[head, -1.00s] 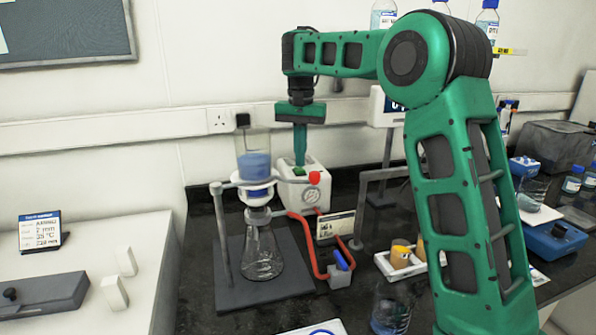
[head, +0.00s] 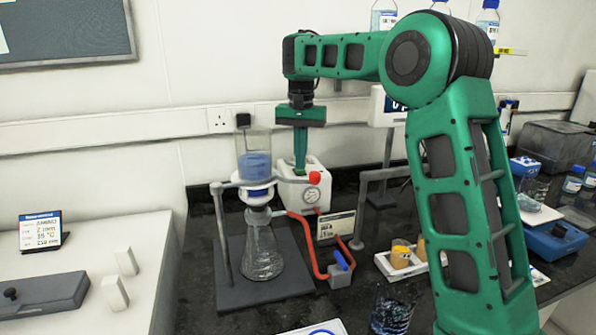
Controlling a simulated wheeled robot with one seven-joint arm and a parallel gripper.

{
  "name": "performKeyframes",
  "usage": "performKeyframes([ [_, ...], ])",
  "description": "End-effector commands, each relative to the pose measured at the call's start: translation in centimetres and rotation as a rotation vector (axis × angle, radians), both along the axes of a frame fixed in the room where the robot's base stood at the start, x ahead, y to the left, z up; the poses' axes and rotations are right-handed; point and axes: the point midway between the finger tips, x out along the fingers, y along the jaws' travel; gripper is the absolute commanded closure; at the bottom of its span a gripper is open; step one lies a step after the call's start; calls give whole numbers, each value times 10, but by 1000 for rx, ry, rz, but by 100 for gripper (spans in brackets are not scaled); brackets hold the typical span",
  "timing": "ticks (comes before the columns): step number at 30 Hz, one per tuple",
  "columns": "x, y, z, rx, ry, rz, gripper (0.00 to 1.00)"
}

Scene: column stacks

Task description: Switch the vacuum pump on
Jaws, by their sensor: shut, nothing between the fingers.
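The vacuum pump (head: 303,194) is a white box with a round gauge on its front, behind the filter flask. A small green patch on its top, seen at the fingertips, looks like the switch (head: 299,172). My gripper (head: 300,168) points straight down with its green fingers shut and empty. Its tips are at the pump's top, at or just above the green patch; I cannot tell whether they touch it. The fingers partly hide the patch, so its state is not clear.
A filter funnel with blue liquid (head: 255,164) sits over a glass flask (head: 262,250) on a stand, just left of the pump. A red hose (head: 314,262) runs in front. A grey bracket (head: 362,205) and a tray with yellow-topped jars (head: 400,258) are to the right.

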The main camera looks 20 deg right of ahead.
Motion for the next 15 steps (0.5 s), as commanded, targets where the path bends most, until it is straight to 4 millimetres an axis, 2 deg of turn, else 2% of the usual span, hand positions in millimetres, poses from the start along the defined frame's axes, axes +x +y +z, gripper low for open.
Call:
performKeyframes([
  [9, 0, 0, -5, 0, 0, 0, 100],
  [15, 0, 0, 1, 0, 0, 0, 100],
])
